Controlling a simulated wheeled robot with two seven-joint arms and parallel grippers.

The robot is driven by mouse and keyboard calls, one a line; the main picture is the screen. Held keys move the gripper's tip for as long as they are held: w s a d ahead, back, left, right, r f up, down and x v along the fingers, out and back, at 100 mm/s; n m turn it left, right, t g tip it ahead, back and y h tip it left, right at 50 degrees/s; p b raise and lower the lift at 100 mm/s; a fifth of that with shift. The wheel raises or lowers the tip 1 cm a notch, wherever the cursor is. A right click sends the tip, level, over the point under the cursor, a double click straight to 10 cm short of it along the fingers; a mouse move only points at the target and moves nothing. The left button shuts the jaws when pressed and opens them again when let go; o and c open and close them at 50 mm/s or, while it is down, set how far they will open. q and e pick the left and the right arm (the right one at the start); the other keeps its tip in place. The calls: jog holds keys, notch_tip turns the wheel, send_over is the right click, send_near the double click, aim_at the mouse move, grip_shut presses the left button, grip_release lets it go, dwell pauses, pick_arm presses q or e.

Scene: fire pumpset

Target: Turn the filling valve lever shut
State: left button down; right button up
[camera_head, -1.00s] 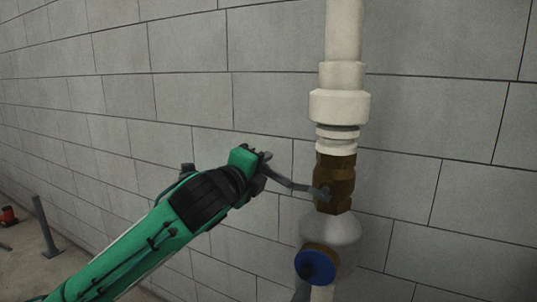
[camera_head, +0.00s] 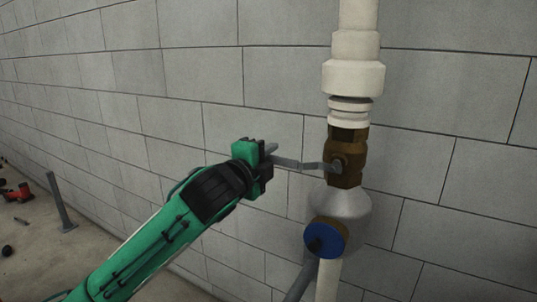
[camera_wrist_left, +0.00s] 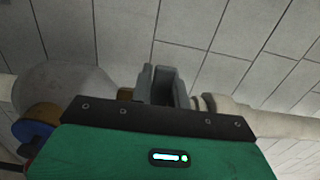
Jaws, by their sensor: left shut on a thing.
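The filling valve (camera_head: 345,158) is a brass body in a white vertical pipe against the wall. Its grey lever (camera_head: 300,164) sticks out to the left from the valve, close to level. My left gripper (camera_head: 268,160) is at the lever's outer end and shut on it. In the left wrist view the grey gripper fingers (camera_wrist_left: 163,85) stand up in the middle, and the green gripper housing hides most of the valve and lever. My right gripper is in neither view.
A blue round cap (camera_head: 325,238) sits on the grey fitting (camera_head: 340,203) below the valve. A grey block wall (camera_head: 450,120) stands close behind the pipe. A grey post (camera_head: 60,205) and a red object (camera_head: 18,193) are on the floor at far left.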

pick_arm(q)
jog(key=shift+d, duration=0.1)
jog(key=c, duration=1.3)
grip_release()
jog(key=shift+c, duration=0.2)
jog(key=shift+s, duration=0.15)
